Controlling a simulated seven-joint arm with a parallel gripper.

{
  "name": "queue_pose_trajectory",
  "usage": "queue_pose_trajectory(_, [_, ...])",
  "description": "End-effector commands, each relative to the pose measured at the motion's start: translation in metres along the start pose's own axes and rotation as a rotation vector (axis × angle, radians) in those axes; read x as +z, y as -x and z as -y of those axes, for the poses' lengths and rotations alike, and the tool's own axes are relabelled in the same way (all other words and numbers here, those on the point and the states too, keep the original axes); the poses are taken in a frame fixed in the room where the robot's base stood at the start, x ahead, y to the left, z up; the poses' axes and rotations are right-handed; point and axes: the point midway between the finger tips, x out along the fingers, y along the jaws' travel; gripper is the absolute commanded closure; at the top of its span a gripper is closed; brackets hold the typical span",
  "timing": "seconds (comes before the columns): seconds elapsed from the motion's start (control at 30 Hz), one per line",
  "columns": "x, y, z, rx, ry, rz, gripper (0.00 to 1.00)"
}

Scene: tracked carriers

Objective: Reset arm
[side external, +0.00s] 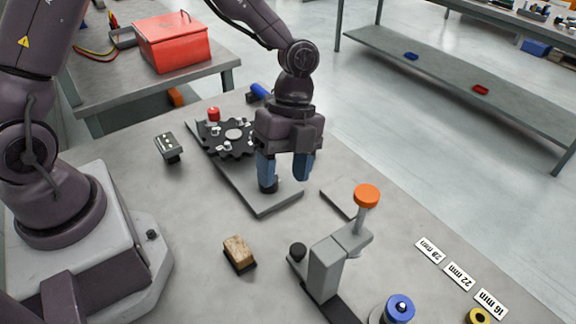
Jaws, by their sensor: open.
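My gripper (285,168) hangs fingers down over the near end of a dark base plate (267,198) on the grey table. Its two blue fingers are apart, and I see nothing held between them. A small dark knob stands close by the left finger; I cannot tell whether they touch. A black toothed wheel (226,143) with small pale pieces on it lies on the plate behind and left of my gripper. A red knob (213,114) stands at the plate's far end. My gripper partly hides the plate and the wheel's right side.
A grey fixture with an orange knob (367,196) stands at the front right, near a blue spool (399,308) and white size labels (458,275). A wood-topped block (239,252) lies in front. A small grey device (168,147) lies left. A red box (172,43) stands on another table behind.

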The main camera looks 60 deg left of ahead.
Motion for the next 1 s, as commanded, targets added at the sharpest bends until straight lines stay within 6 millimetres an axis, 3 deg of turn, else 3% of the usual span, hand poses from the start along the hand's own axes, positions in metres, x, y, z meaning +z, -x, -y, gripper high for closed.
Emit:
queue_pose_trajectory(0.27, [0.046, 0.058, -0.055, -0.235, 0.848, 0.141, 0.44])
queue_pose_trajectory(0.5, [0.064, 0.111, -0.111, -0.519, 1.379, 0.008, 0.44])
queue_pose_trajectory(0.7, [0.067, 0.14, -0.155, -0.688, 1.578, -0.22, 0.44])
queue_pose_trajectory(1.0, [0.059, 0.166, -0.183, -0.81, 1.529, -0.407, 0.44])
